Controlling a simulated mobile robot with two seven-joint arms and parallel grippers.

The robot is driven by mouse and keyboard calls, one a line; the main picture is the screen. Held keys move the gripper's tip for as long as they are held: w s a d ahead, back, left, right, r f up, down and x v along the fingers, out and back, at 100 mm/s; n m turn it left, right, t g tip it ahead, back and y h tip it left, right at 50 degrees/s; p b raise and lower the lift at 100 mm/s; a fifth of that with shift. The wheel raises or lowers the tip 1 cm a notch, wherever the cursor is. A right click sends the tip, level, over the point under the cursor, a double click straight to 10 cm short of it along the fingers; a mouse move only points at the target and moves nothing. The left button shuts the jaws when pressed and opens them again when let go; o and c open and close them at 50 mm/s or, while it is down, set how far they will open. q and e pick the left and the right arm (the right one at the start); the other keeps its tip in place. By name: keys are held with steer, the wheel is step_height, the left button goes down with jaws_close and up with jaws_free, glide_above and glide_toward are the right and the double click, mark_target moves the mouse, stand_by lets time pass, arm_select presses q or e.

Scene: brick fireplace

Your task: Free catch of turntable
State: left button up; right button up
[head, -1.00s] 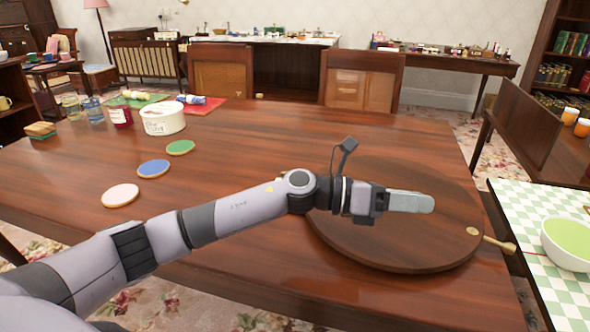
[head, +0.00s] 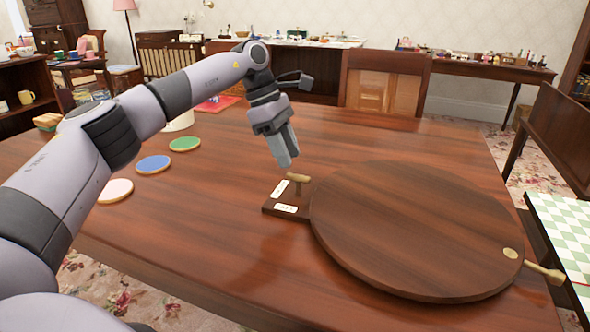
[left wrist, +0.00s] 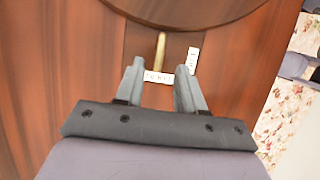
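The round dark wood turntable (head: 415,235) lies on the table, and its near edge shows at the top of the left wrist view (left wrist: 185,10). At its left edge a small wooden block (head: 303,211) carries a brass catch lever (head: 299,179) and two small white labels. The lever also shows in the left wrist view (left wrist: 159,50), appearing between and beyond the fingertips. My left gripper (head: 288,160) points down above and slightly behind the lever; its fingers are apart and empty in the left wrist view (left wrist: 158,68). My right gripper is out of view.
A brass knob (head: 545,272) sticks out at the turntable's right side. A chair (head: 385,82) stands behind the table. The wood left of the block is clear.

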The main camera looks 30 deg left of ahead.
mark_target(297, 175)
arm_select(q)
steer(key=x, duration=0.3)
steer(key=shift+d+f+b, duration=0.15)
steer(key=shift+f+b, duration=0.15)
steer(key=shift+d+f, duration=0.1)
steer(key=shift+f, duration=0.1)
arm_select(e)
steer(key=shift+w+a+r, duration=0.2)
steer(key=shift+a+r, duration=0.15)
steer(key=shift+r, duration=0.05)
arm_select(q)
jaws_close()
